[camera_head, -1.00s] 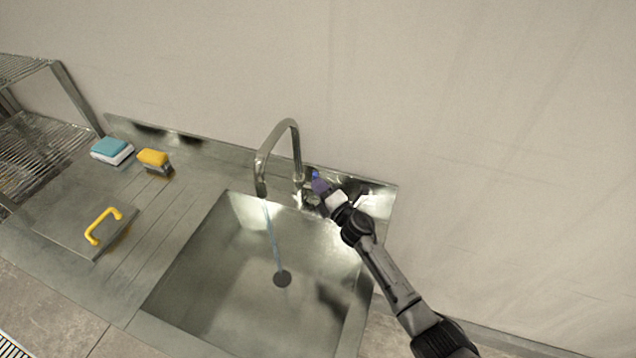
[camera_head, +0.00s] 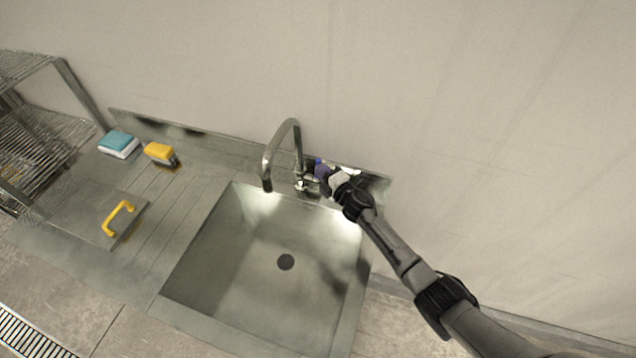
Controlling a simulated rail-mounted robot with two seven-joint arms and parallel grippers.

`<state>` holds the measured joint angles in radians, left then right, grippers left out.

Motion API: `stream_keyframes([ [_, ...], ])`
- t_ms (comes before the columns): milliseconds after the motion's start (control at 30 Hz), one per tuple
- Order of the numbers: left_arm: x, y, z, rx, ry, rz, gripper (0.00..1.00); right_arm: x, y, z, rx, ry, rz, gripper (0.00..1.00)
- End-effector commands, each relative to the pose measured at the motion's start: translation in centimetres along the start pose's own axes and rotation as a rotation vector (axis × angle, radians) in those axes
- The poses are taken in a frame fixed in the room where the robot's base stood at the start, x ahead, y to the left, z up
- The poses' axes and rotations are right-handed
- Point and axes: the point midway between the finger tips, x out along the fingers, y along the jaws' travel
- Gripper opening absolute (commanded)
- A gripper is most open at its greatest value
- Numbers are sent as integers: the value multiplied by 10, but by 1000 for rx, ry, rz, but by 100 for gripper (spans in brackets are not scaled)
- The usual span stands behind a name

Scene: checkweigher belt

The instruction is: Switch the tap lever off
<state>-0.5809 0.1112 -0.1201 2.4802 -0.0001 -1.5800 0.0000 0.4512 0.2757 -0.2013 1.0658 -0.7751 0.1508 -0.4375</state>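The tap (camera_head: 284,142) is a curved metal spout at the back edge of the sink (camera_head: 240,270). No water runs from its mouth. The tap lever (camera_head: 301,185) is small and metallic at the base of the tap, partly hard to make out. My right gripper (camera_head: 320,170) is just to the right of the tap base, very close to the lever; I cannot tell if they touch. Its fingers are small and partly hidden, so its opening is unclear. My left gripper is not in view.
A teal and white sponge (camera_head: 119,144) and a yellow sponge or brush (camera_head: 160,153) lie on the drainboard at the left. A metal plate with a yellow handle (camera_head: 118,217) lies in front of them. A wire rack (camera_head: 40,130) stands at the far left. The wall is close behind the tap.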

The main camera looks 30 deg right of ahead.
Motion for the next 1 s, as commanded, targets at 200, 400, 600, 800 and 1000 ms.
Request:
stream_keyframes([
  [200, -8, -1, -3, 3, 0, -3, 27, -8, 1, -16, 1, 9, -1, 0],
  [400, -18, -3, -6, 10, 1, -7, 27, -34, -3, -38, -2, 15, -3, 0],
  [600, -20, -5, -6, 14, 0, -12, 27, -73, -4, -38, -2, 16, -2, 0],
  [800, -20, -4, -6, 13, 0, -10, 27, -102, -5, -37, 0, 15, -2, 0],
  [1000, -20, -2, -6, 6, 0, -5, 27, -117, -5, -37, -1, 15, -1, 0],
])
